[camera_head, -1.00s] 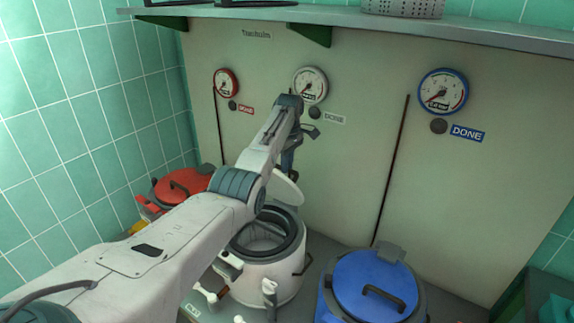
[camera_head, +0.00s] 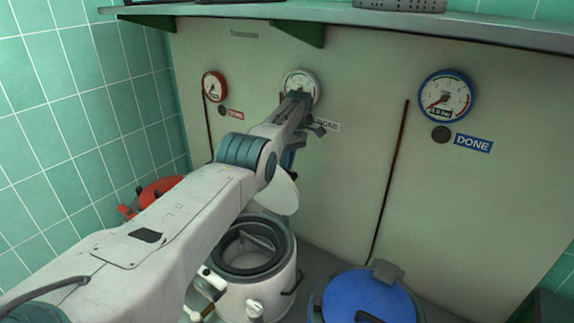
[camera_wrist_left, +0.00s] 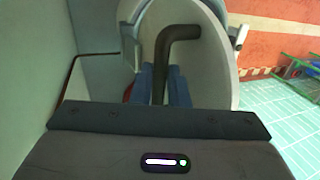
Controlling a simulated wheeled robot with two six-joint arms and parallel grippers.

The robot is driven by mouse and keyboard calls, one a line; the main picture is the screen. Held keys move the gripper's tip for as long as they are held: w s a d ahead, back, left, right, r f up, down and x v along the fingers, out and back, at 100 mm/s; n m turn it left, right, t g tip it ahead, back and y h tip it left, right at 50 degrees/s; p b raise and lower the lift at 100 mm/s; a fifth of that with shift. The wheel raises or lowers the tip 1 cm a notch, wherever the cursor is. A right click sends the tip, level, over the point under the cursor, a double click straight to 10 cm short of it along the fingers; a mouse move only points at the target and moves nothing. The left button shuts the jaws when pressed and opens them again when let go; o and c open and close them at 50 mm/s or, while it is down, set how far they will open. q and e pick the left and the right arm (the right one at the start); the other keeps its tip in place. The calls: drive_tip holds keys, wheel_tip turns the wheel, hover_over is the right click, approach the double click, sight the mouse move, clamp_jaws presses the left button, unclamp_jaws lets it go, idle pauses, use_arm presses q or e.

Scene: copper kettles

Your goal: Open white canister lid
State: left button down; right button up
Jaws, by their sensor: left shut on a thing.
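The white canister (camera_head: 277,296) stands at the lower middle of the head view. Its top is uncovered, showing a dark ring rim and the hollow inside. Its white lid (camera_head: 281,193) is tilted steeply above the back right of the rim, partly behind my arm. Whether the lid's lower edge still joins the canister is hidden. My left gripper (camera_head: 289,158) is at the lid, mostly hidden in the head view. In the left wrist view, the blue fingers of the gripper (camera_wrist_left: 160,84) are shut on the lid's dark bent handle (camera_wrist_left: 170,45). My right gripper is not in view.
A blue-lidded canister (camera_head: 365,296) stands at the right, and a red-lidded one (camera_head: 158,190) at the left behind my arm. A panel (camera_head: 340,190) with gauges rises close behind. A shelf (camera_head: 450,26) crosses above. White clamps (camera_head: 255,309) stick out from the white canister.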

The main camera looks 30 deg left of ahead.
use_arm(q)
drive_tip(key=shift+d+f, duration=0.2)
drive_tip(key=shift+f, duration=0.35)
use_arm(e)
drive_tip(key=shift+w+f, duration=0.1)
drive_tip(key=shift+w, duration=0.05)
use_arm(q)
drive_tip(key=c, duration=1.7)
unclamp_jaws()
drive_tip(key=o, duration=0.3)
drive_tip(key=shift+w+f, duration=0.1)
drive_tip(key=shift+w, duration=0.05)
drive_tip(key=shift+w+a+r, duration=0.15)
drive_tip(key=shift+a+r, duration=0.05)
drive_tip(key=shift+r, duration=0.05)
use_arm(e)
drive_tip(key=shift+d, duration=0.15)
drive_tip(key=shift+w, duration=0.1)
